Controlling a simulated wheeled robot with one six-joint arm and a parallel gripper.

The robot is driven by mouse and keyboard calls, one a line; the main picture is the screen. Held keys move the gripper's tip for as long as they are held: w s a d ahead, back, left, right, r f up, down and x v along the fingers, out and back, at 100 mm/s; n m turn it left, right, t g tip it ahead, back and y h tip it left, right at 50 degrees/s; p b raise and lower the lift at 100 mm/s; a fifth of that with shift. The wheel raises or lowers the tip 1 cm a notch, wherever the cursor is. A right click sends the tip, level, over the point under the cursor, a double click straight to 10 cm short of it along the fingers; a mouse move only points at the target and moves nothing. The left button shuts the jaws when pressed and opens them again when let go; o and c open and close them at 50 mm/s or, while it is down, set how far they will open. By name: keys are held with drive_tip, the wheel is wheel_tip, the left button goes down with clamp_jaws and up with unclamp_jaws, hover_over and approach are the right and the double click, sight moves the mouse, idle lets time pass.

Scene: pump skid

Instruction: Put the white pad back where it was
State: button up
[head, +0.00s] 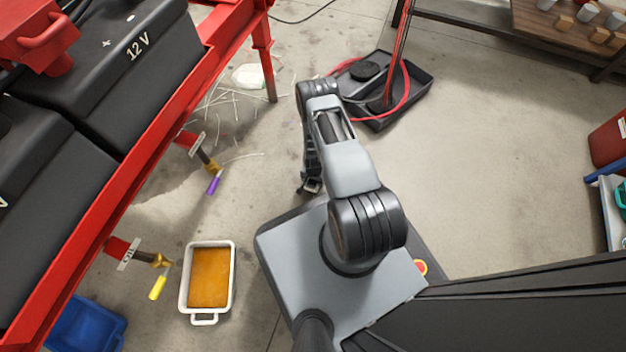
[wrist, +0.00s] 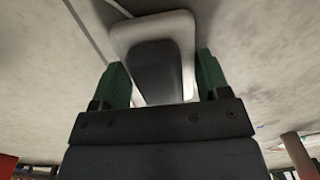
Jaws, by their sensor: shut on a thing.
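My gripper (wrist: 155,85) has green fingers and is shut on a pale, round-cornered thing with a dark block on its near side, which I take for the white pad (wrist: 184,35). The dark block (wrist: 160,72) sits between the fingers, and the pale part extends beyond them. In the head view my gripper (head: 311,186) hangs low beyond my base, mostly under the arm, and what it holds cannot be made out there. The surface behind the pad in the wrist view looks like pale concrete.
A red rack (head: 150,125) with black 12 V batteries stands at left. A white tray of orange liquid (head: 234,275) and a blue bin (head: 88,325) are on the floor. A white bag (head: 248,76) lies among scattered strands. A black tray (head: 415,107) with a red hose is ahead.

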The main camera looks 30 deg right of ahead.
drive_tip(key=shift+f, duration=0.2)
drive_tip(key=o, duration=0.9)
